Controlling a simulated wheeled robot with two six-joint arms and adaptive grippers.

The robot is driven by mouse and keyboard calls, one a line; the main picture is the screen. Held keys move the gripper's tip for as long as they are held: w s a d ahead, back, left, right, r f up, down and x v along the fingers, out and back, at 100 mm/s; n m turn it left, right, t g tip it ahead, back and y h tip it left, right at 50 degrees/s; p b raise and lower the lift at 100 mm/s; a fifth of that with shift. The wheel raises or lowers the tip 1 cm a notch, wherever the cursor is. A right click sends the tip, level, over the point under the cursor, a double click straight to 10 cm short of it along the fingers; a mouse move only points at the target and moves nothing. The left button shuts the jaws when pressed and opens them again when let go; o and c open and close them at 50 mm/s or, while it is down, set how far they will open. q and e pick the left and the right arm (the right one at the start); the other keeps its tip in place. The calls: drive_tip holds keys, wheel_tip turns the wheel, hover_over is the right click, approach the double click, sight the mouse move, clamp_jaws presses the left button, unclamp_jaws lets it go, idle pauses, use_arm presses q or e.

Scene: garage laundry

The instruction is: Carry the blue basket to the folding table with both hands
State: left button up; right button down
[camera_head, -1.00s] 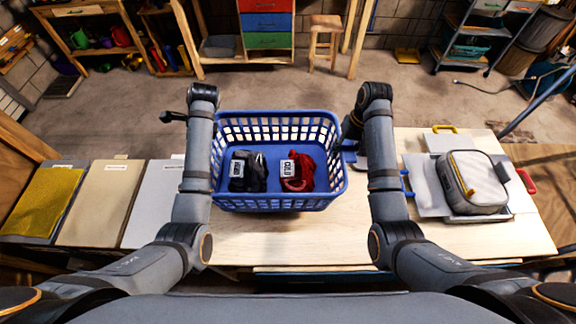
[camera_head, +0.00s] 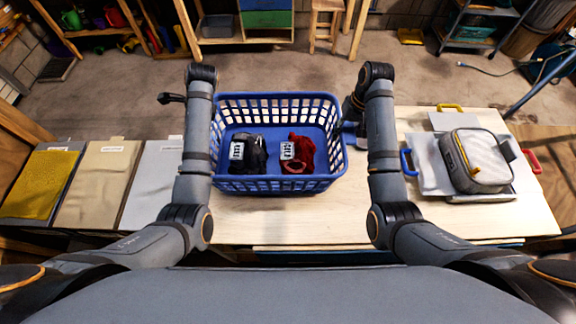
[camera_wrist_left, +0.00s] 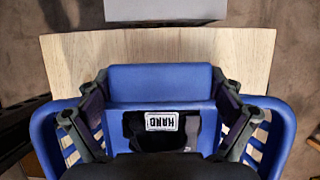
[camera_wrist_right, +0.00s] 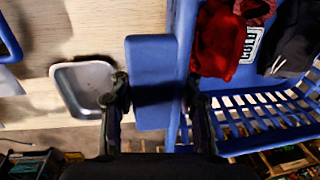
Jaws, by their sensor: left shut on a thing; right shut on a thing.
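The blue basket (camera_head: 280,185) is upright over the pale wooden tabletop (camera_head: 290,226); I cannot tell if it touches the wood. It holds a dark cloth (camera_head: 254,155) and a red cloth (camera_head: 306,150), each with a white tag. My right gripper (camera_head: 352,118) is at the right side. In the right wrist view its fingers (camera_wrist_right: 155,88) flank another blue grip.
A grey bag (camera_head: 474,160) lies on a pale board with coloured handles at the right. A small pale tray (camera_wrist_right: 84,88) is close to my right gripper. Yellow, beige and grey panels (camera_head: 98,185) lie at the left. Open concrete floor (camera_head: 120,105) stretches beyond the table.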

use_arm(q)
drive_tip(key=shift+b+x, duration=0.7)
drive_tip(key=shift+x, duration=0.25)
use_arm(e)
drive_tip(key=shift+d+f, duration=0.15)
drive_tip(key=shift+f, duration=0.4)
drive_tip(key=shift+d+f, duration=0.15)
drive_tip(key=shift+f, duration=0.35)
use_arm(q)
drive_tip(key=o, duration=1.3)
drive_tip(key=shift+w+d+r, duration=0.1)
drive_tip(key=shift+r, duration=0.05)
drive_tip(key=shift+c, duration=0.2)
use_arm(e)
drive_tip(key=c, duration=1.2)
unclamp_jaws()
drive_tip(key=shift+r, duration=0.1)
drive_tip(key=o, duration=0.4)
drive_tip(key=shift+a, duration=0.1)
use_arm(q)
drive_tip(key=shift+d, duration=0.15)
use_arm(e)
drive_tip(key=shift+o, duration=0.2)
drive_tip(key=shift+r, duration=0.1)
use_arm(q)
drive_tip(key=shift+p, duration=0.3)
use_arm(e)
drive_tip(key=shift+r, duration=0.1)
